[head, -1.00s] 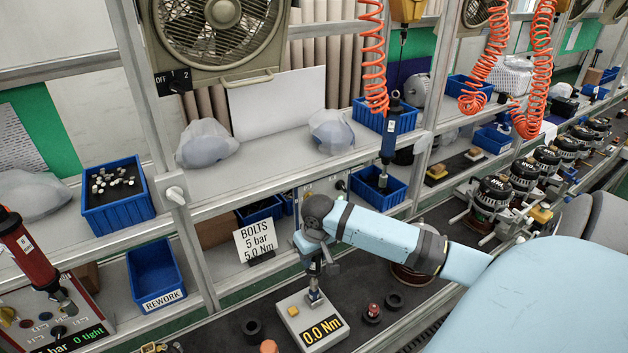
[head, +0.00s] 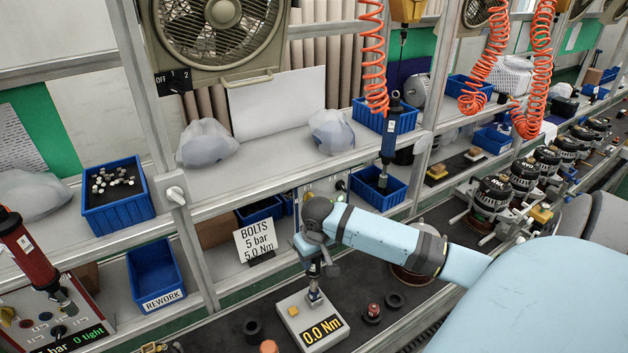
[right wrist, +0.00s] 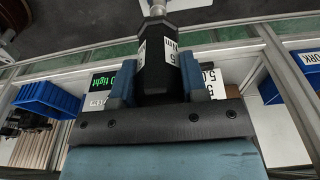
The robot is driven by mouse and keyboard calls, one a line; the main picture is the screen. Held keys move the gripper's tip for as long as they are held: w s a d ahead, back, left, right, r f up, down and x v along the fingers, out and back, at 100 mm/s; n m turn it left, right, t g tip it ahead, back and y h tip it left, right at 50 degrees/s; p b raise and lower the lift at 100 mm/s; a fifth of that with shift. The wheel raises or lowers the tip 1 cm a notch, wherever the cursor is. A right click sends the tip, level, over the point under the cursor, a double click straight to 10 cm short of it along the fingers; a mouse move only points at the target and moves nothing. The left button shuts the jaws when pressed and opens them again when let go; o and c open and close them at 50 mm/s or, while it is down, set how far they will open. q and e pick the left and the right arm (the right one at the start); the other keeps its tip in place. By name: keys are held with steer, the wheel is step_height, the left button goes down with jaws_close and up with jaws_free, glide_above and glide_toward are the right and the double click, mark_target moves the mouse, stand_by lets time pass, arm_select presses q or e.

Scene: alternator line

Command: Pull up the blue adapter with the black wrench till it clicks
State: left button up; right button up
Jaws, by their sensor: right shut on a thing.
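My right gripper (head: 318,258) is above the torque tester (head: 298,312), whose display reads 0.0 Nm. In the right wrist view my right gripper (right wrist: 154,88) is shut on the black wrench (right wrist: 156,62), with blue finger pads on both sides of its handle. The handle carries a white label, and a metal shaft runs from its end. In the head view the gripper and my arm hide most of the wrench. The small blue adapter (head: 314,298) sits on the tester, right below the gripper. I cannot tell how they engage. My left gripper is not in view.
A sign (head: 256,241) reading bolts, 5 bar, 5.0 Nm stands behind the tester. Black rings (head: 252,329) and a red-topped part (head: 373,312) lie near it. A blue screwdriver (head: 389,140) hangs behind my arm. A rework bin (head: 160,268) is left.

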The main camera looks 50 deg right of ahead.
steer(key=shift+f, duration=0.3)
stand_by(0.6)
steer(key=shift+s+m, duration=0.1)
steer(key=shift+m, duration=1.3)
steer(key=shift+m, duration=0.4)
steer(key=shift+m+h, duration=0.3)
steer(key=shift+m, duration=0.7)
steer(key=shift+m+g, duration=0.3)
steer(key=shift+m, duration=1.2)
